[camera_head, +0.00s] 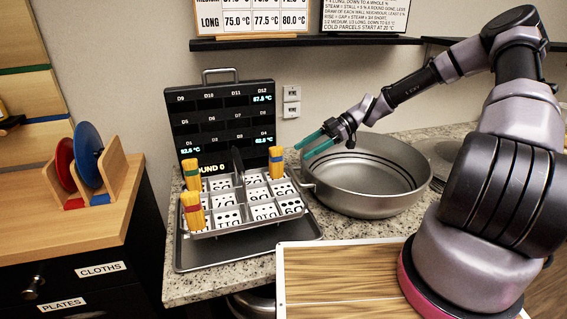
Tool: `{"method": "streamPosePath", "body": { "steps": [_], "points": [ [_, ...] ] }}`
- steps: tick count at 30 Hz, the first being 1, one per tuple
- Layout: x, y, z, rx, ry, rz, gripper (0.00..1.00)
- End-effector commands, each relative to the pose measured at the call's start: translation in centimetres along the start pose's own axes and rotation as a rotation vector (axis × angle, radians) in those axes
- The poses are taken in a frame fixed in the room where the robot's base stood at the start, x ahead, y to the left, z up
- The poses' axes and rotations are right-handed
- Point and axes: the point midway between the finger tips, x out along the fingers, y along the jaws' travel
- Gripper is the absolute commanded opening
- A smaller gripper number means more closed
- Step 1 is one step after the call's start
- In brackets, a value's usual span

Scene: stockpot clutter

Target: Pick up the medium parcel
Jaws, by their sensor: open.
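Three yellow bundles that look like parcels stand upright in a compartmented metal tray (232,230). One with a green band (191,175) is at the back left, one with a red band (193,214) at the front left, and one with a blue band (276,164) at the back right. I cannot tell which one is the medium parcel. My gripper (303,150) has teal fingers, open and empty, pointing left. In the picture it is just right of the blue-banded parcel and over the pot's left rim; its exact height is unclear.
A wide steel pot (370,180) stands right of the tray. A black display panel (222,125) with a handle rises behind the tray. A wooden rack (115,170) holds red and blue discs at left. A wooden board (340,270) lies in front.

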Motion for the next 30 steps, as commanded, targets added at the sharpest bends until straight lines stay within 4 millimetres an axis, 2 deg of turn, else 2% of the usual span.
{"method": "streamPosePath", "body": {
  "steps": [5, 12, 20, 27, 30],
  "points": [
    [0.6, 0.6, -0.1, -0.055, 0.053, 0.017, 0.77],
    [4.3, 0.7, -0.4, -0.058, 0.055, 0.015, 0.77],
    [6.4, 0.8, -0.4, -0.056, 0.052, 0.016, 0.77],
    [9.9, 1.1, -0.4, -0.055, 0.053, 0.016, 0.77],
    [10.8, 1.2, -0.4, -0.056, 0.051, 0.017, 0.77]
  ]
}}
